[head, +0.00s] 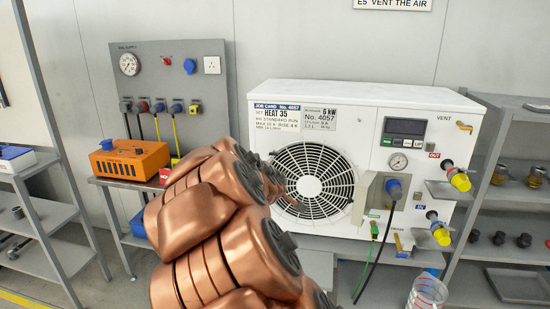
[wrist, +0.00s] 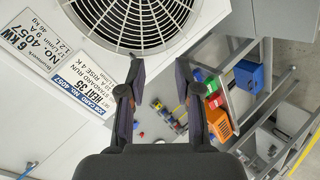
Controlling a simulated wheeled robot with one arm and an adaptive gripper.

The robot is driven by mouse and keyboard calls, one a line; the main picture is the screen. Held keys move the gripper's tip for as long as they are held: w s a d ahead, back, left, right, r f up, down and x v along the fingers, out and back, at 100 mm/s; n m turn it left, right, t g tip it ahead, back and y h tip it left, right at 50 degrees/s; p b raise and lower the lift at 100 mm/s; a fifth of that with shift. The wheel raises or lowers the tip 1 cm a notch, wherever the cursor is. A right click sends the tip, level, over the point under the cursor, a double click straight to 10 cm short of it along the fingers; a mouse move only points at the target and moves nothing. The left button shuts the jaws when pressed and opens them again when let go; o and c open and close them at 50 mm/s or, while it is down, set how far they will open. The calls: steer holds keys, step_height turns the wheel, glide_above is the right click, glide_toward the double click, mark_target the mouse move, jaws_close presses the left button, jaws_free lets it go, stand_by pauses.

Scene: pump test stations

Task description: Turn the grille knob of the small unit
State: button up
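A white unit (head: 265,94) marked 6 kW, No. 4057, stands on a bench in the head view. Its round black fan grille (head: 335,160) has a pale round hub (head: 309,187) at the centre; I cannot tell whether this is the knob. My copper-coloured arm covers the grille's lower left side. In the wrist view the grille (wrist: 130,20) is cut off by the top edge and its hub is out of view. My gripper (wrist: 160,70) is open and empty, its fingertips apart, below the grille's rim in that picture. The head view hides its fingers behind the arm.
A gauge (head: 397,161), a blue plug (head: 394,188) with cables and two yellow-ended valves (head: 460,181) stick out at the unit's right side. An orange box (head: 130,160) stands on the left bench by a grey supply panel (head: 150,75). Shelves flank both sides.

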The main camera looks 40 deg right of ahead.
steer(key=w+d+n+t+h, duration=0.1)
steer(key=w+d+n+t, duration=0.4)
steer(key=d, duration=0.4)
steer(key=n+t+y, duration=0.1)
steer(key=n+t, duration=0.2)
steer(key=n, duration=0.2)
glide_toward(274, 155)
steer(key=x, duration=0.2)
steer(key=shift+p+x, duration=1)
steer(key=shift+x, duration=2.5)
steer(key=shift+f, duration=0.1)
jaws_close()
